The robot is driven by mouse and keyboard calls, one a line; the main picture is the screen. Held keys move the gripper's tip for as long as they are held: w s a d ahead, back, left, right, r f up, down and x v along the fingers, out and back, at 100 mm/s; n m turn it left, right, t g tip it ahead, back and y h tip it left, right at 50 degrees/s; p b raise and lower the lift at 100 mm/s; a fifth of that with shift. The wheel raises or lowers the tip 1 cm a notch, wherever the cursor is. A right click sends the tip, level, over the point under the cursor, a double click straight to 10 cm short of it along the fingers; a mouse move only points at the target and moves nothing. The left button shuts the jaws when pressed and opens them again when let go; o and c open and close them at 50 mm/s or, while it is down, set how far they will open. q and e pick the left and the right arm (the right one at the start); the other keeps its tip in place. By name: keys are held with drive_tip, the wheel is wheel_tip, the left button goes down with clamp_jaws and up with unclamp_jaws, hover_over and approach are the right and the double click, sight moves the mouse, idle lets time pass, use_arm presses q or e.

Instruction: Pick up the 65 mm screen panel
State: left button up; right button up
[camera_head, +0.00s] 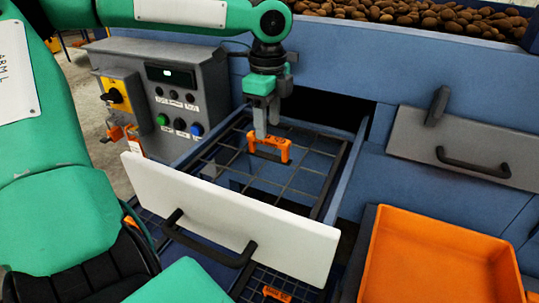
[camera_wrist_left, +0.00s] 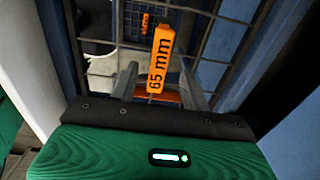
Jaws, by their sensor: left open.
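The 65 mm screen panel is a dark wire grid lying flat in a pulled-out drawer, with an orange handle (camera_head: 270,147) on top. In the left wrist view the handle (camera_wrist_left: 162,50) reads "65 mm". My left gripper (camera_head: 267,128) points down right at this handle. In the left wrist view its two fingers (camera_wrist_left: 160,82) stand apart, one on each side of the handle. Whether they touch it I cannot tell. The drawer has a white front (camera_head: 225,215) with a black pull. My right gripper is not in view.
An orange tray (camera_head: 435,260) stands at the lower right. A closed grey drawer (camera_head: 470,150) is at the right. A control box (camera_head: 178,105) with buttons is at the left. Another grid with an orange tag (camera_head: 277,294) lies below the drawer front. Potatoes (camera_head: 430,15) lie along the top.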

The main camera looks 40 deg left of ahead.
sight(269, 137)
use_arm(q)
drive_tip(key=shift+d+f+p, duration=0.15)
drive_tip(key=shift+f+p, duration=0.4)
drive_tip(key=shift+f, duration=2.8)
drive_tip(key=shift+r, duration=0.1)
clamp_jaws()
